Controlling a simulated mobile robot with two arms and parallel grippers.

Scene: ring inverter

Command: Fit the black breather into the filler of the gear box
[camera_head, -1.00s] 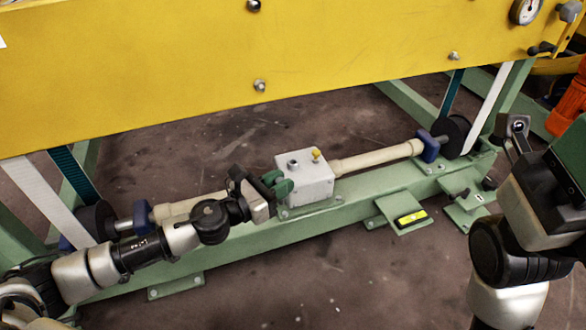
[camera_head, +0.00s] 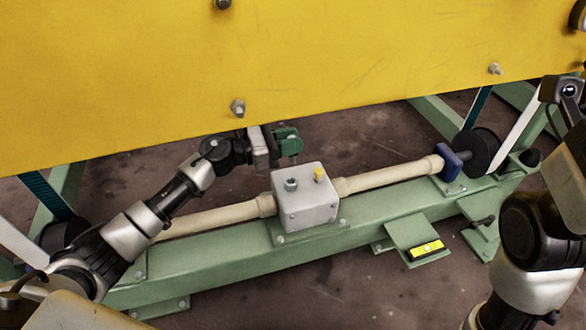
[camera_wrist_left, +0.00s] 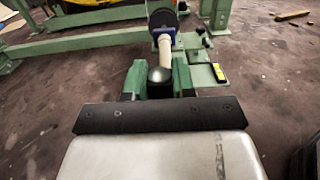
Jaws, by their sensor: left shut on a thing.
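The grey gear box (camera_head: 306,212) sits on the green beam. On its top are a dark round filler neck (camera_head: 291,184) and a small yellow plug (camera_head: 319,174). My left gripper (camera_head: 290,143) is above and behind the box, apart from it. In the left wrist view its green fingers (camera_wrist_left: 159,77) are shut on the black breather (camera_wrist_left: 159,83), whose rounded top shows between them. The gear box does not show clearly in that view. My right arm is at the right edge of the head view; whether its gripper (camera_head: 566,92) is open is unclear.
A large yellow panel (camera_head: 330,60) hangs close above my left gripper. Cream shafts (camera_head: 390,177) run from both sides of the box, the right one to a blue flange (camera_head: 449,161). A yellow level (camera_head: 425,248) lies on a green plate in front. The floor in front is clear.

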